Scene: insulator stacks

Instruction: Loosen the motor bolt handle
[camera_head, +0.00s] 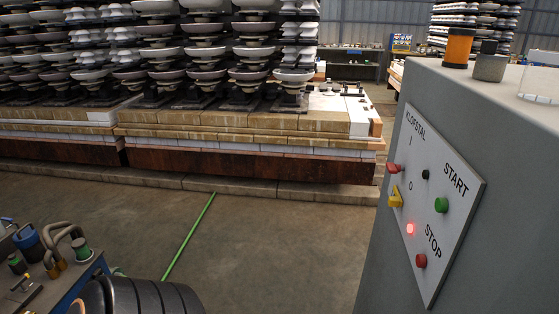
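No motor bolt handle can be told for certain in the head view. At the bottom left, a blue-edged surface (93,270) carries several small metal and green-topped parts, cut off by the picture's edge. A small part with a dark knob (22,286) lies on it; I cannot tell whether it is a handle. Beside it, a dark ribbed round thing (150,297) is partly cut off by the bottom edge. Neither of my grippers shows.
A grey cabinet (400,150) at the right bears a white START/STOP panel (436,145) with a lit red lamp (410,229). Insulator stacks (205,60) stand on a brick-topped platform (240,125) behind. A green line (190,236) crosses the open floor (285,250).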

